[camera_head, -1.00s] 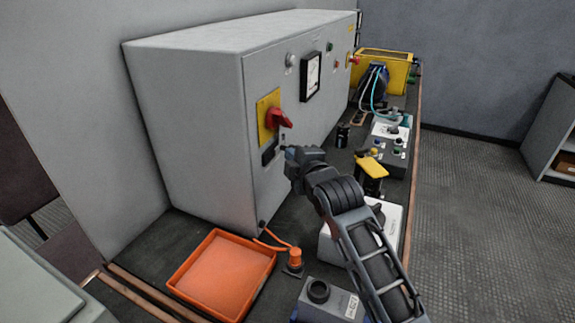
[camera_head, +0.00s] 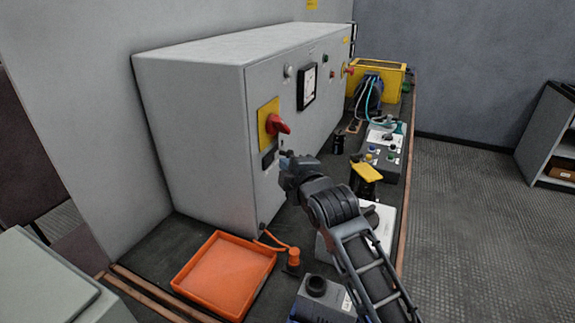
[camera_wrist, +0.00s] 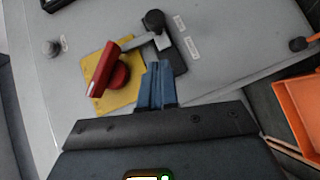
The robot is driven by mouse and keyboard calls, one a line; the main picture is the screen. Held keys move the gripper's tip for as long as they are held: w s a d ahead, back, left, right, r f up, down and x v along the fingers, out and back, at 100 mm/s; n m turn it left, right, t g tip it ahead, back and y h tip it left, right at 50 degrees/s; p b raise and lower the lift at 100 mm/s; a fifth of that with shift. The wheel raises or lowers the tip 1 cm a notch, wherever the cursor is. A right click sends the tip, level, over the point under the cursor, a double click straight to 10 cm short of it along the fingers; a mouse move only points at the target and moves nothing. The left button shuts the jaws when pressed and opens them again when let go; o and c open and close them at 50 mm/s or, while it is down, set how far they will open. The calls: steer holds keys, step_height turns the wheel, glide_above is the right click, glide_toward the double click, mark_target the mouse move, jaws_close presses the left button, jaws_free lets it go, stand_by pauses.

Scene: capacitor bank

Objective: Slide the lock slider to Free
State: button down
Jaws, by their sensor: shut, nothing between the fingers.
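The lock slider is a black round knob (camera_wrist: 155,21) on a dark plate (camera_wrist: 176,58), with a grey bar (camera_wrist: 140,41) reaching toward the red rotary handle (camera_wrist: 103,70) on its yellow plate (camera_wrist: 122,92). The knob sits toward the plate's upper end in the wrist view. My gripper (camera_wrist: 157,66) is shut and empty, its blue fingertips over the plate's near edge, apart from the knob in the picture; I cannot tell if they touch the plate. In the head view my gripper (camera_head: 284,157) is right beside the dark plate (camera_head: 268,159), below the red handle (camera_head: 279,124).
Two small white labels (camera_wrist: 192,46) beside the plate are too blurred to read. An orange tray (camera_head: 225,275) and an orange-capped plug (camera_head: 294,257) lie below the grey cabinet (camera_head: 200,130). A black-and-yellow tool (camera_head: 366,172) and control box (camera_head: 383,150) stand right.

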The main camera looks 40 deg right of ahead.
steer(key=b+v, duration=0.1)
steer(key=v, duration=0.7)
steer(key=shift+s, duration=0.25)
steer(key=shift+a, duration=0.1)
steer(key=s+a+f+m+y, duration=0.1)
steer(key=s+a+f+m, duration=0.25)
steer(key=s+a, duration=0.35)
steer(key=s+a+f+m+y, duration=0.25)
steer(key=s+a+f, duration=0.25)
steer(key=s+a, duration=0.25)
steer(key=s+a+r+m+y, duration=0.1)
steer(key=s+m, duration=0.1)
steer(key=s, duration=0.8)
steer(key=s+a+r+m+y, duration=0.1)
steer(key=s+r+m, duration=0.1)
steer(key=s, duration=0.9)
steer(key=shift+a+m, duration=0.25)
steer(key=shift+m, duration=0.45)
steer(key=shift+y, duration=0.25)
